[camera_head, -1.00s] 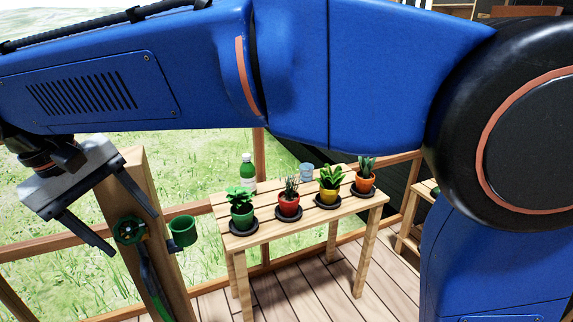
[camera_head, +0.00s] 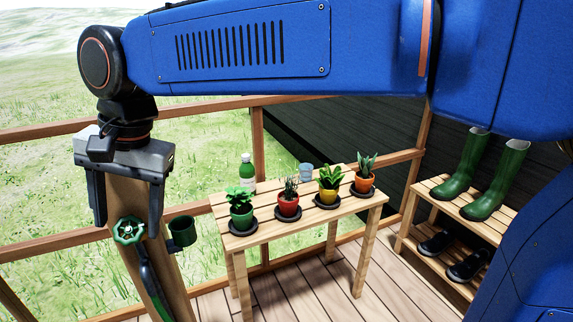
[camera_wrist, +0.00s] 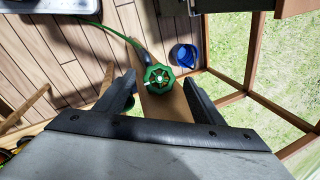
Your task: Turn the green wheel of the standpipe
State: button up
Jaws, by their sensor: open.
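The green wheel (camera_head: 129,230) is a small scalloped handwheel on the front of the wooden standpipe post (camera_head: 138,204). A green hose (camera_head: 152,285) runs down from below it. My gripper (camera_head: 127,224) is open and points down, with one finger on each side of the post, its tips near the wheel's height. In the wrist view the wheel (camera_wrist: 159,77) lies between and a little beyond the fingertips of my gripper (camera_wrist: 161,82), with clear gaps to both fingers. I cannot tell the exact depth between the fingers and the wheel. Nothing is held.
A green cup (camera_head: 182,232) is fixed to the post's right side. A shoe rack (camera_head: 409,222) with green boots (camera_head: 487,180) is farther right. A wooden railing (camera_head: 215,105) runs behind.

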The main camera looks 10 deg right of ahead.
jog(key=v, duration=1.6)
jog(key=w+d+f, duration=0.2)
jog(key=d+f, duration=0.1)
jog(key=d, duration=0.4)
jog(key=w+d+f+t, duration=0.1)
jog(key=d+f, duration=0.3)
jog(key=d, duration=0.4)
jog(key=w+d+f+t, duration=0.1)
jog(key=w+d+f, duration=0.2)
jog(key=d, duration=0.5)
jog(key=shift+w+f+h, duration=0.25)
jog(key=shift+f+h, duration=0.05)
jog(key=shift+f, duration=0.15)
jog(key=shift+d, duration=0.15)
